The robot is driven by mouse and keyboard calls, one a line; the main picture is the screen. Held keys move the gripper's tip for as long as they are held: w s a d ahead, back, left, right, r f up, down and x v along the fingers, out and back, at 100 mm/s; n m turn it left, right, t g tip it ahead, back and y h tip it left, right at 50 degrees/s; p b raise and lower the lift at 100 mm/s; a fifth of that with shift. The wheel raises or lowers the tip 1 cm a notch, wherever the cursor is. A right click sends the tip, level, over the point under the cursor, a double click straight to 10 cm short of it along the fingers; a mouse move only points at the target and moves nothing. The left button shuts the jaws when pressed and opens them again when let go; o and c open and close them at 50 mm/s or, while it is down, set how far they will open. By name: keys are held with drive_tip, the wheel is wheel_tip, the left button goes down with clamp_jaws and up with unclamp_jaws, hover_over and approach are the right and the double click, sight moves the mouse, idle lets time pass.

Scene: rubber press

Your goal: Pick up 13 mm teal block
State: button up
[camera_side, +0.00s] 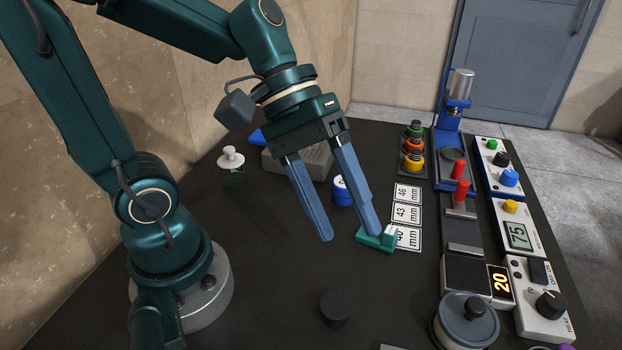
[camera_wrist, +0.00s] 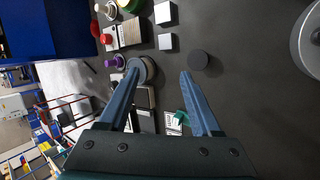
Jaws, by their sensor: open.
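The teal block (camera_side: 372,242) lies on the dark table at the lower left of the "40 mm" card, with a white label on its top. In the side view one blue finger of my gripper (camera_side: 350,235) overlaps part of it. Whether a finger touches the block cannot be told.
Number cards (camera_side: 407,213) lie in a row beside the block. A blue round container (camera_side: 342,190) stands behind the fingers. A black cylinder (camera_side: 335,308) stands in front. The blue press (camera_side: 450,130) and control boxes (camera_side: 518,235) line the right side.

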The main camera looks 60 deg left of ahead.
drive_tip(key=w+f+n+h, duration=0.2)
drive_tip(key=w+n+h, duration=0.2)
drive_tip(key=w+n, duration=0.2)
drive_tip(key=n+t, duration=0.4)
drive_tip(key=n, duration=0.4)
hover_over(387, 228)
drive_tip(key=s, duration=0.2)
drive_tip(key=shift+h, duration=0.4)
drive_tip(key=f, duration=0.6)
drive_tip(key=shift+w+a+f, duration=0.1)
drive_tip(key=shift+a, duration=0.3)
drive_tip(key=a+f+n, duration=0.1)
drive_tip(key=f+n, duration=0.1)
drive_tip(key=f, duration=0.1)
drive_tip(key=a+f+n+t, duration=0.1)
drive_tip(key=f, duration=0.1)
drive_tip(key=shift+s+a+n, duration=0.2)
drive_tip(key=shift+a+n, duration=0.15)
drive_tip(key=shift+n, duration=0.05)
drive_tip(key=shift+s+a+f, duration=0.1)
drive_tip(key=shift+f, duration=0.25)
drive_tip(key=shift+f+n, duration=0.15)
drive_tip(key=shift+n, duration=0.15)
drive_tip(key=shift+x, duration=2.45)
clamp_jaws()
